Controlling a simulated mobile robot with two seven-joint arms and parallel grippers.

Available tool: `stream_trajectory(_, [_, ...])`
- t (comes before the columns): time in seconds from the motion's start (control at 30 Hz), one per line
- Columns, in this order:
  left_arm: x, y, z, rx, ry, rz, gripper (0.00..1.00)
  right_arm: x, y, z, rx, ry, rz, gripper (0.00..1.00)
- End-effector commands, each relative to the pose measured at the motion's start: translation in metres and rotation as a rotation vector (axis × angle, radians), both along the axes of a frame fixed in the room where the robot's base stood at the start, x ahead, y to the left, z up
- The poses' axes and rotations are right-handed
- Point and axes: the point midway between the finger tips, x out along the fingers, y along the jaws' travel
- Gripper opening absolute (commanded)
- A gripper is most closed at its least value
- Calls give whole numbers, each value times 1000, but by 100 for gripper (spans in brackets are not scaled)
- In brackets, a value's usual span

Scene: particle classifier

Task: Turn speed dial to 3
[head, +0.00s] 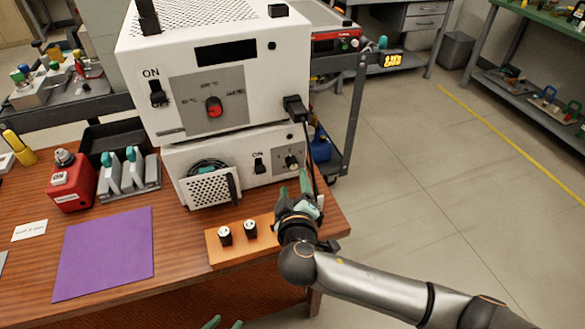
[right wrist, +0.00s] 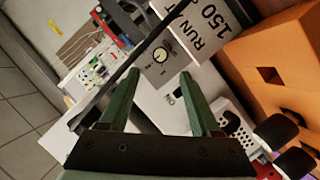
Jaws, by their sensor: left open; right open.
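The speed dial (head: 291,161) is a small dark knob on a grey panel at the right of the lower white machine (head: 245,150). In the right wrist view a small round dial (right wrist: 160,54) shows on a grey panel, beyond and between the fingertips. Its setting is too small to read. My right gripper (head: 296,184) is in front of and just below the dial panel, its green fingers pointing at the machine. It is open and empty in the right wrist view (right wrist: 159,75), apart from the dial. My left gripper (head: 222,323) is open at the bottom edge, away from the machines.
An upper white machine (head: 220,75) with a red dial (head: 214,107) stands on the lower one. A black cable hangs close to my right gripper. A purple mat (head: 105,255) lies left.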

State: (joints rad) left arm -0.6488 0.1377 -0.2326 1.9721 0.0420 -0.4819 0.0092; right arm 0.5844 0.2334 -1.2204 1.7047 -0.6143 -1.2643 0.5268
Motion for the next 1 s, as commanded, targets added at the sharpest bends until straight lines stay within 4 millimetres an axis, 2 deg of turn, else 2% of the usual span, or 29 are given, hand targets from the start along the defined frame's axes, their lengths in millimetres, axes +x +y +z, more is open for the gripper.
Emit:
stream_trajectory(0.03, [0,-1,-2,-1,0,-1,50,11,0,-2,-2,-4,-1,64])
stream_trajectory(0.2, [0,-2,-3,-2,1,-4,50,40,1,-11,-2,-2,-1,64])
stream_trajectory(0.4, [1,-3,-5,-3,2,-7,50,63,1,-18,0,1,-1,64])
stream_trajectory(0.6, [3,-3,-4,-3,1,-8,50,72,2,-21,1,1,1,64])
stream_trajectory(0.87, [3,-4,-3,-3,-1,-8,50,73,1,-21,1,1,1,64])
stream_trajectory(1.0, [4,-4,-3,-3,-3,-8,50,73,1,-21,1,1,1,50])
